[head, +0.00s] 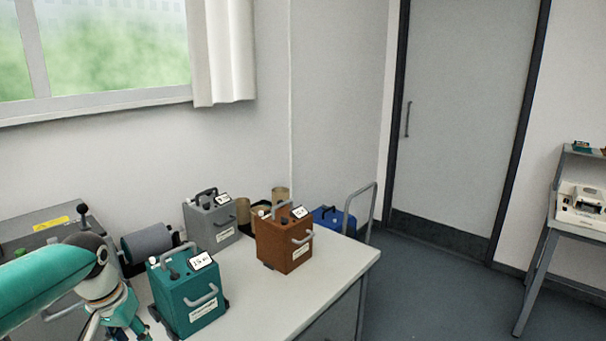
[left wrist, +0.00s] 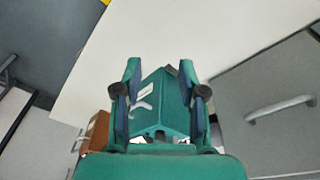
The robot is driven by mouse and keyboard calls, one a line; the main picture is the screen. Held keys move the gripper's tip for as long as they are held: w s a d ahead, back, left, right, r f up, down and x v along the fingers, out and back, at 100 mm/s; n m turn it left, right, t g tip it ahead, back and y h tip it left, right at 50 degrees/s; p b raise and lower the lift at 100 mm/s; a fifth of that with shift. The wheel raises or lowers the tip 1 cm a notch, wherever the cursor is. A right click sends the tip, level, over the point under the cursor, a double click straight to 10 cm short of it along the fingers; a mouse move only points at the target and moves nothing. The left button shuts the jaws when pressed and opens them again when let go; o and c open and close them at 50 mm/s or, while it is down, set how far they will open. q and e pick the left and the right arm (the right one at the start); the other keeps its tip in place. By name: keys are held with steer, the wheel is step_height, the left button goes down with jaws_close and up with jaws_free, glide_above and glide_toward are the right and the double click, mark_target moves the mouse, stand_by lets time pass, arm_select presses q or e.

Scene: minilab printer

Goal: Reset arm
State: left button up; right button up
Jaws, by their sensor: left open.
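My left arm comes in from the left in the head view, its gripper (head: 132,322) low beside the teal box (head: 188,296). In the left wrist view my left gripper (left wrist: 159,68) is open, its two fingers apart. The teal box (left wrist: 160,103) shows between and beyond the fingers; I cannot tell whether they touch it. The box stands upright on the white table (head: 325,268). My right gripper is in neither view.
A brown box (head: 285,238) and a grey box (head: 212,219) stand on the table, with tan cylinders (head: 280,194) behind. A blue case (head: 333,219) sits on a trolley beyond. A grey machine (head: 40,225) is at left. The table's front right is clear.

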arm_select(q)
steer(key=s+d+f+g+h, duration=0.1)
steer(key=d+f, duration=0.1)
steer(key=f, duration=0.4)
steer(key=s+d+f+g, duration=0.1)
steer(key=s+d+f, duration=0.15)
steer(key=f, duration=0.35)
steer(key=s+d+f+n+h, duration=0.1)
steer(key=s+d+f, duration=0.7)
steer(key=f, duration=0.3)
steer(key=s+d+f+n+h, duration=0.1)
steer(key=s+d+f, duration=0.7)
steer(key=s+f, duration=0.3)
steer(key=shift+d+f+t+h, duration=0.3)
steer(key=shift+f+t+h, duration=0.05)
steer(key=shift+t+h, duration=0.05)
